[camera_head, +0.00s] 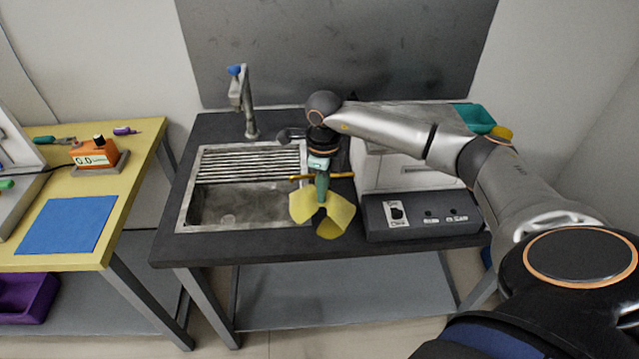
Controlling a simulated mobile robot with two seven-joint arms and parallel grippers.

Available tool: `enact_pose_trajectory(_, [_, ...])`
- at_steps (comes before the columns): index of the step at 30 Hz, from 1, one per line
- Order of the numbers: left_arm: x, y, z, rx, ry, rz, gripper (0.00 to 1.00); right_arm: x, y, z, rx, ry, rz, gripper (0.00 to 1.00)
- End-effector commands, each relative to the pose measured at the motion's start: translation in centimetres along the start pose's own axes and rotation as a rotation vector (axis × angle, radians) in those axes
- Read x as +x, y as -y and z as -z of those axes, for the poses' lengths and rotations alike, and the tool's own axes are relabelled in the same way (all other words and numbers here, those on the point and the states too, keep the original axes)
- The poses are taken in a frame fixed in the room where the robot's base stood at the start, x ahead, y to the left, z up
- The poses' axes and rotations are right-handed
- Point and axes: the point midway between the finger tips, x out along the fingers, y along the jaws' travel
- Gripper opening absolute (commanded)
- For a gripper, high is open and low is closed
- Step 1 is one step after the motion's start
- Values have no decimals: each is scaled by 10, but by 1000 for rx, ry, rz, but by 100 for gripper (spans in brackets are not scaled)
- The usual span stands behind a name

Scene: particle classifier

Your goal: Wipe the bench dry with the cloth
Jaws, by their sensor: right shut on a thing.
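The yellow cloth (336,216) hangs in spread folds below my right gripper (322,192), which is shut on its upper middle. The cloth is over the front part of the dark bench (275,243), between the sink and the grey control box. I cannot tell whether its lower edge touches the bench top. No wet patch can be made out on the bench; the cloth and my arm hide part of it. My left gripper is not in view.
A metal sink (228,208) with a ribbed drainer (250,163) and a tap (246,105) is left of the cloth. A white machine with a grey control box (422,214) stands close on the right. A yellow table (125,180) is farther left.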

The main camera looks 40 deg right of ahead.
Motion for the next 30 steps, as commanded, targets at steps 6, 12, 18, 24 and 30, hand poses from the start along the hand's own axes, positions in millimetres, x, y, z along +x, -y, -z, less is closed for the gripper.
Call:
enact_pose_trajectory(6, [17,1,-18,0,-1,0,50,32,0,0,0,1,0,0])
enact_pose_trajectory(12, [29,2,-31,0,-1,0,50,56,0,0,0,0,-1,0])
enact_pose_trajectory(18, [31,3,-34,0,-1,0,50,63,0,-1,-1,1,0,0])
enact_pose_trajectory(24, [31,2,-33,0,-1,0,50,62,0,-1,0,1,0,18])
enact_pose_trajectory(30, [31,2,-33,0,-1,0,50,62,0,-1,0,1,0,41])
